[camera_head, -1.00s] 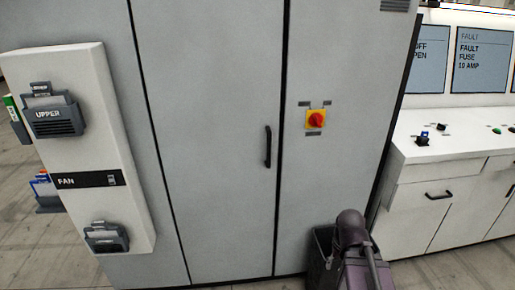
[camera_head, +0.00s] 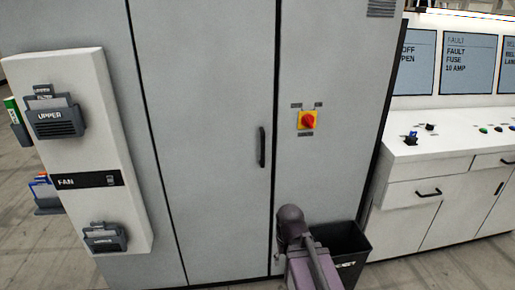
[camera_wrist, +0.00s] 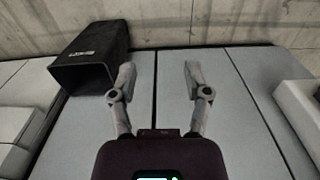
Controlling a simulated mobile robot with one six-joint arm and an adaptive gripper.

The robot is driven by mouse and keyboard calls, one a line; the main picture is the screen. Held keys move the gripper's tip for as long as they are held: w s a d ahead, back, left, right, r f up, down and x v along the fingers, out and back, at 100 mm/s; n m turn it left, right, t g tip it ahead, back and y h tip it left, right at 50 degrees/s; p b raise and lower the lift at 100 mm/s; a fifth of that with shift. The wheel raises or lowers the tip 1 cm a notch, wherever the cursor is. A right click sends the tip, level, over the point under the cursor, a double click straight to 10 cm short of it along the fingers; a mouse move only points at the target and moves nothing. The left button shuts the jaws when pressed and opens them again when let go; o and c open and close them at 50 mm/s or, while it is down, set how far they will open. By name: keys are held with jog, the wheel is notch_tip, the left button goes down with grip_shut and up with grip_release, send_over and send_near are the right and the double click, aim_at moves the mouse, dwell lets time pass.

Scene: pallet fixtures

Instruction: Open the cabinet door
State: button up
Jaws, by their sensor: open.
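The grey cabinet door (camera_head: 205,130) is the tall middle panel in the head view and looks closed. Its black vertical handle (camera_head: 262,147) is near the door's right edge. My arm rises at the bottom of the head view, below and right of the handle, and hides the foot of the cabinet there. My gripper's fingers do not show in that view. In the wrist view my gripper (camera_wrist: 158,76) is open and empty, its two fingers apart in front of grey cabinet panels (camera_wrist: 172,110) and a dark seam. The handle is not visible in the wrist view.
A black bin (camera_head: 345,246) stands right of my arm; the wrist view also shows it (camera_wrist: 90,60), left of the fingers. A red-and-yellow switch (camera_head: 307,120) is right of the handle. A white console (camera_head: 430,165) stands right, a white FAN panel (camera_head: 85,150) left.

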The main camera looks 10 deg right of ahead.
jog(key=shift+a, duration=0.15)
jog(key=w+a+r+m+t+y+b, duration=0.1)
jog(key=w+a+r+m+t+y, duration=0.25)
jog(key=w+m, duration=0.4)
jog(key=w+a+r+m+t+y, duration=0.3)
jog(key=w+m+t+y, duration=0.15)
jog(key=w, duration=0.65)
jog(key=w+d+r+m+t+h, duration=0.1)
jog(key=w+d+r+m+t, duration=0.2)
jog(key=m, duration=0.4)
jog(key=w+d+r+m+t+h+b, duration=0.1)
jog(key=w+d+r+m+t, duration=0.2)
jog(key=w+m, duration=0.3)
jog(key=w+d+r+m+t+h, duration=0.2)
jog(key=w+d+r+m+t, duration=0.1)
jog(key=m, duration=0.5)
jog(key=shift+w+d+r+m+t+b, duration=0.2)
jog(key=shift+w+m+t+b, duration=0.15)
jog(key=shift+w, duration=0.4)
